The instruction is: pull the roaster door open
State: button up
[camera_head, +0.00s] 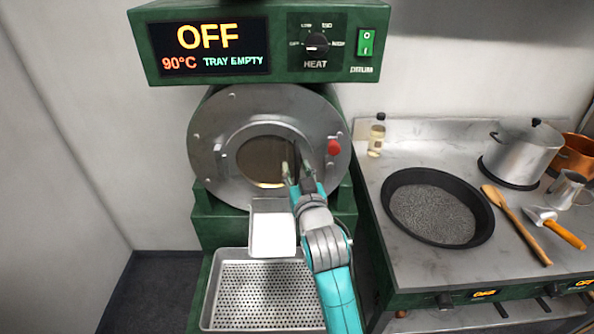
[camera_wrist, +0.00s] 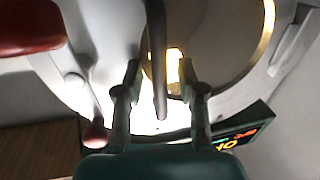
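The roaster door (camera_head: 240,130) is a round grey metal plate with a dark round window, on the front of the green roaster; it looks closed. A red knob (camera_head: 334,147) sits at the plate's right side. My gripper (camera_head: 293,170) is in front of the window's right part. In the wrist view my gripper (camera_wrist: 159,80) is open, its two fingers apart on either side of a dark bar-shaped handle (camera_wrist: 158,60). Gaps show on both sides of the bar, so the fingers do not appear to touch it. The window fills the upper right behind it.
A display panel (camera_head: 207,48) reads OFF, 90°C and TRAY EMPTY. A small metal chute (camera_head: 256,204) and a perforated tray (camera_head: 235,262) are below the door. At right, a stove holds a black pan (camera_head: 388,210), a pot (camera_head: 522,155) and tools.

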grip_shut()
jog(key=shift+s, duration=0.15)
